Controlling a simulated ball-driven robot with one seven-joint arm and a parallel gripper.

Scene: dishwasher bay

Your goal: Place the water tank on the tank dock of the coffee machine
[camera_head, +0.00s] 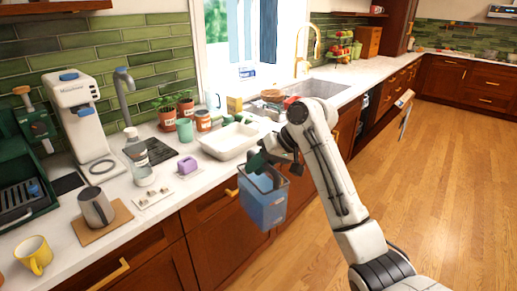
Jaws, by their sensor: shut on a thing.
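My gripper (266,168) is shut on the top handle of the water tank (264,207), a translucent blue, open-topped box. The tank hangs roughly upright in front of the counter's front edge, over the floor side. A white coffee machine (78,112) with a blue knob on top stands against the tiled wall at the left. A dark green machine (22,175) with a slatted tray is at the far left edge. I cannot tell for sure which part is the tank dock; a dark flat pad (68,183) lies between the two machines.
The counter holds a steel pitcher (97,207) on a board, a yellow mug (34,254), a clear bottle (141,165), a purple item (188,165), a white basin (228,141) and several pots. Wooden floor (430,190) is clear at right.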

